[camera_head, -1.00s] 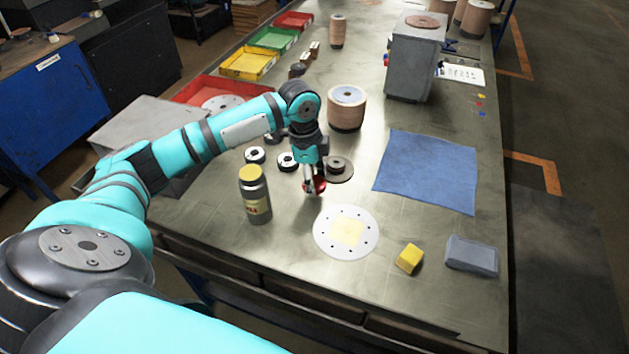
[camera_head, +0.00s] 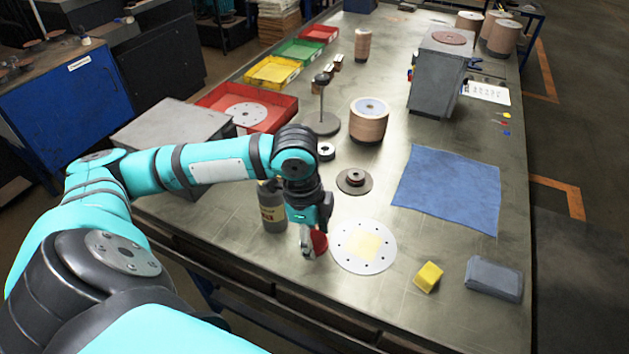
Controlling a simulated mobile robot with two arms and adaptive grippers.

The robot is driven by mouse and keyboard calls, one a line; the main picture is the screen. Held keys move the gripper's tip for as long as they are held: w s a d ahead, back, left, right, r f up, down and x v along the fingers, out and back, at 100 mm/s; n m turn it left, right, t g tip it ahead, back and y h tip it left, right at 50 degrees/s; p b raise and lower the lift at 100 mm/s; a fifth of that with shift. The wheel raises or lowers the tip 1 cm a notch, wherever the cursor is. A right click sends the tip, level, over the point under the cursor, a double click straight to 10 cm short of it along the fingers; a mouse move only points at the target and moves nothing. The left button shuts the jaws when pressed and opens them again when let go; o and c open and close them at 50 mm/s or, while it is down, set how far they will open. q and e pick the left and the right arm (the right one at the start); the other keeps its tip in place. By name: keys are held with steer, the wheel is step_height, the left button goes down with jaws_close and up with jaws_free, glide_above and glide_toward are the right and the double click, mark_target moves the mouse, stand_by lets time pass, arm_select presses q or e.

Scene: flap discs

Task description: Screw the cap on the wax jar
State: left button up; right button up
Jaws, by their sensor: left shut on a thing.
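The wax jar (camera_head: 272,213), a grey-brown cylinder with a label, stands upright on the bench; its top is hidden behind my left arm and gripper. In the earlier frame its top shows yellow. My left gripper (camera_head: 309,246) points down just right of the jar, shut on a red round piece that looks like the cap (camera_head: 320,241). The cap is beside the jar, apart from its top, low over the bench; I cannot tell whether it touches the surface. My right gripper is not in view.
A white perforated disc (camera_head: 342,260) with a yellowish centre lies just right of the gripper. A yellow block (camera_head: 428,277), a grey block (camera_head: 494,278) and a blue cloth (camera_head: 447,190) lie further right. A dark disc (camera_head: 354,182) and a post stand (camera_head: 323,123) are behind.

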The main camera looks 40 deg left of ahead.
arm_select(q)
steer(key=d+r+n+y, duration=0.1)
steer(key=d+r+n, duration=0.3)
steer(key=n, duration=0.9)
steer(key=shift+d+r+t, duration=0.3)
steer(key=shift+d+t, duration=0.1)
steer(key=shift+d, duration=1.45)
